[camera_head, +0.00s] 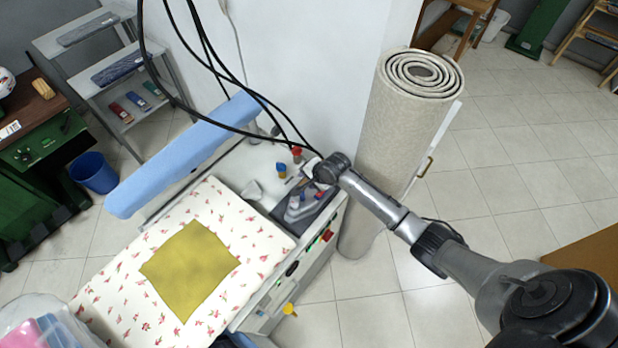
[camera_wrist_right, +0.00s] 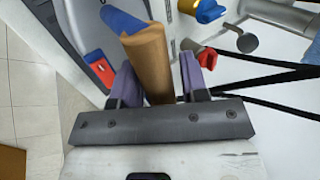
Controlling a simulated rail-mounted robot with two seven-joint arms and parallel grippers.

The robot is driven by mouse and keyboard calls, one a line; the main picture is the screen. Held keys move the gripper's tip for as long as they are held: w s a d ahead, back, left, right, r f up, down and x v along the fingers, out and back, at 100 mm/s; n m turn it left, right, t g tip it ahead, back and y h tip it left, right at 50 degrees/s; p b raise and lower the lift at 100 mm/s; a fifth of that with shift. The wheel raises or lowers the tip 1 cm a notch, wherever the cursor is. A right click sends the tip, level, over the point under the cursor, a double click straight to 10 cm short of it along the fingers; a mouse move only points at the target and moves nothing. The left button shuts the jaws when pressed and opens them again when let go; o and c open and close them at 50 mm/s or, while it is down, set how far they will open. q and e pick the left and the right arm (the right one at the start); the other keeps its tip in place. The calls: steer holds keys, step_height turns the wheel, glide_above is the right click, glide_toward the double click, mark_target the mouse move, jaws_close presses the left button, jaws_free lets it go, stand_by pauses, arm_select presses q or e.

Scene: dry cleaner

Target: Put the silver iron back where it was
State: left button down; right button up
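The silver iron (camera_head: 296,213), with small blue and red parts, sits on a dark pad (camera_head: 268,219) at the right end of the ironing station. My right gripper (camera_head: 309,178) reaches down over it from the right. In the right wrist view the gripper's purple fingers (camera_wrist_right: 160,82) stand on either side of a brown handle (camera_wrist_right: 147,52) with a blue end. A grey body with a red part, apparently the iron (camera_wrist_right: 97,45), shows beside the handle. Whether both fingers press on the handle is unclear. My left gripper is out of view.
A yellow cloth (camera_head: 190,268) lies on the flowered board (camera_head: 120,280). A blue sleeve board (camera_head: 180,160) is behind it. Red and blue knobs (camera_head: 281,169) and hanging black cables are close to my right gripper. A rolled carpet (camera_head: 395,130) stands behind the right arm.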

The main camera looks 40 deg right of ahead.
steer(key=shift+o, duration=1.2)
steer(key=shift+r, duration=0.1)
steer(key=shift+s+r, duration=0.2)
steer(key=shift+r, duration=0.1)
steer(key=shift+p+v, duration=0.65)
steer(key=shift+v, duration=5)
steer(key=s+a+f+n+g, duration=0.1)
steer(key=s+a+f+n, duration=0.3)
steer(key=s, duration=0.3)
steer(key=s+a+f+n+g, duration=0.1)
steer(key=s+a+n, duration=0.4)
steer(key=s+a, duration=0.15)
steer(key=s+a+r+n, duration=0.1)
steer(key=s+a+n, duration=0.1)
steer(key=s+n, duration=0.2)
steer(key=s+a+r+n+h, duration=0.1)
steer(key=s+n, duration=0.3)
steer(key=s, duration=0.6)
steer(key=shift+s+a+r+n+g, duration=0.3)
steer(key=shift+a+r+n+g, duration=0.1)
steer(key=shift+a, duration=0.25)
